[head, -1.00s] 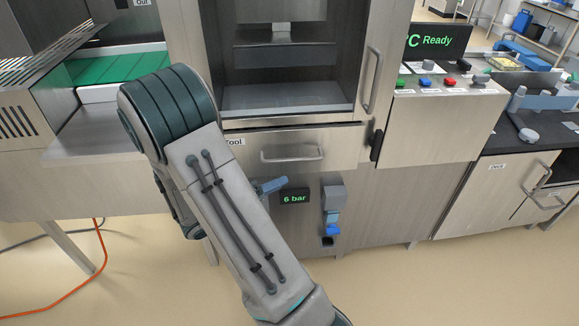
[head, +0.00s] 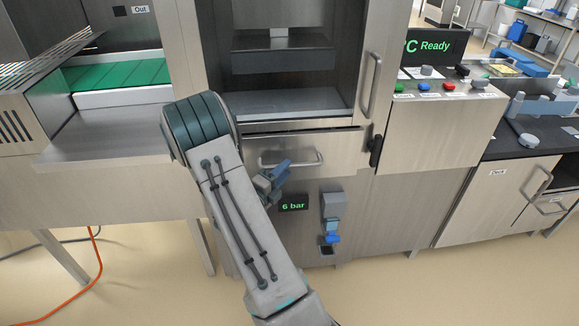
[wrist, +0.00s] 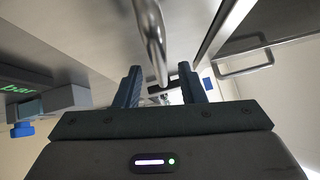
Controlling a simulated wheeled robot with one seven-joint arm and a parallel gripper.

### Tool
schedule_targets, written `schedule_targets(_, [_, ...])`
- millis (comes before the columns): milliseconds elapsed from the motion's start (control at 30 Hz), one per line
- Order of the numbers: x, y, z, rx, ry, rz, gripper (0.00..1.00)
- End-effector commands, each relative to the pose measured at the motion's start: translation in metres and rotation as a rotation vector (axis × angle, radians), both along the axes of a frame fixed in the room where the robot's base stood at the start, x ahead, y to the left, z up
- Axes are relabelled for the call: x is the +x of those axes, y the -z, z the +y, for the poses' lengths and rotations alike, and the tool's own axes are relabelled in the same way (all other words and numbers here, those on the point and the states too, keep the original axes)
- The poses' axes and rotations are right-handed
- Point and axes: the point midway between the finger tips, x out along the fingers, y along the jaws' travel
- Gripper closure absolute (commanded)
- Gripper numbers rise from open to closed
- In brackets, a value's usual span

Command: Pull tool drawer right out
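The tool drawer (head: 345,148) is a brushed-metal front under the sealing chamber, and it looks shut. Its bar handle (head: 308,161) runs across the front. My gripper (head: 284,167) is at the left half of this handle in the head view, its blue fingers pointing up toward it. In the wrist view my gripper (wrist: 159,69) is open, with its two dark fingers apart. The drawer handle (wrist: 152,35) shows there as a bar running into the gap between the fingers. Whether it touches either finger cannot be told. My arm hides the drawer's left end and its label.
The "6 bar" display (head: 293,203) and a regulator with a blue knob (head: 332,238) sit just below the drawer. The chamber door handle (head: 371,85) stands out above right. A black latch-like part (head: 376,151) is at the drawer's right end. The floor in front is clear.

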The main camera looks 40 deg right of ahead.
Motion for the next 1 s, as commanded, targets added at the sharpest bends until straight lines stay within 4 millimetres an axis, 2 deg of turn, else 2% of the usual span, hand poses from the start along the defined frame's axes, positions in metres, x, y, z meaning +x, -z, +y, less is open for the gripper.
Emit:
schedule_targets(33, [0.001,-0.001,-0.009,0.0,0.004,-0.003,0.64])
schedule_targets(200, [0.006,-0.004,-0.026,0.001,0.002,-0.001,0.64])
schedule_targets(567, [0.007,-0.005,-0.031,0.0,0.0,-0.001,0.64])
schedule_targets(667, [0.007,-0.005,-0.031,0.0,0.0,-0.001,0.86])
schedule_targets(700, [0.007,-0.005,-0.031,0.0,0.001,-0.001,0.97])
schedule_targets(733, [0.007,-0.005,-0.031,0.0,0.001,-0.001,1.0])
schedule_targets(1000, [0.005,-0.005,-0.031,0.001,0.005,0.0,1.0])
